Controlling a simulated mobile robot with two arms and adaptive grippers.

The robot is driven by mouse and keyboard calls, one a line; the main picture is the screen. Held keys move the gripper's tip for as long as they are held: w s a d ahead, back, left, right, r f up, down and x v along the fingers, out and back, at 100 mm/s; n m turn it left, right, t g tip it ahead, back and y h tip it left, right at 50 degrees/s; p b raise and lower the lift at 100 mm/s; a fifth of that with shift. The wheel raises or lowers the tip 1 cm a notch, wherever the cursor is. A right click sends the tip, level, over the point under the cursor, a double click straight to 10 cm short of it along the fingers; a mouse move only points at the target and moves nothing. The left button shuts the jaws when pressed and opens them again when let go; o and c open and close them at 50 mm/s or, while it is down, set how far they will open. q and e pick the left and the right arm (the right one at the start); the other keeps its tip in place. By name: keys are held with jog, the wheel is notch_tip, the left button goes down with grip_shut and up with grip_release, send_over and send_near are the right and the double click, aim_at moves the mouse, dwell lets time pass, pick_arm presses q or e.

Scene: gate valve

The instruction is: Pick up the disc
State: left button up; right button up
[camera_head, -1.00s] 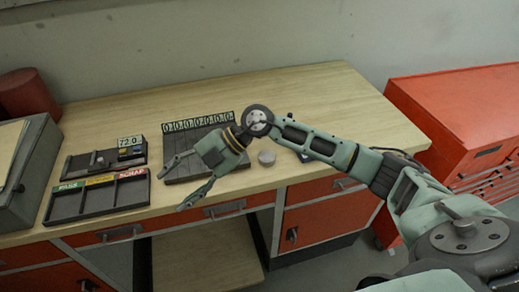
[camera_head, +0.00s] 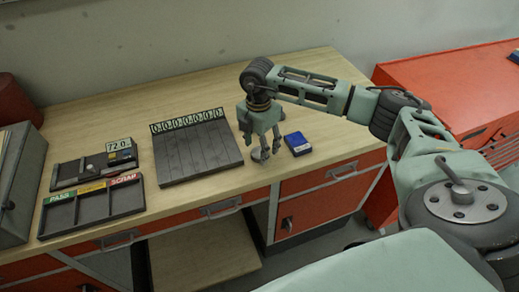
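The disc (camera_head: 257,156) is a small, round, pale grey piece lying near the front edge of the wooden bench. My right gripper (camera_head: 263,150) points down right at it, with its fingers apart on either side of the disc. The fingers partly hide the disc, and I cannot tell whether they touch it. My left gripper is not in view.
A blue box (camera_head: 298,143) lies close to the right of my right gripper. A dark grooved rack with number tags (camera_head: 197,152) stands to the left. A PASS/SCRAP tray (camera_head: 92,207) and a gauge reading 72.0 (camera_head: 119,155) are further left. The bench's back is clear.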

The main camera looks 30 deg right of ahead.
jog(key=shift+f, duration=0.9)
jog(key=shift+c, duration=0.3)
jog(key=shift+r, duration=0.1)
grip_shut()
jog(key=shift+w, duration=0.1)
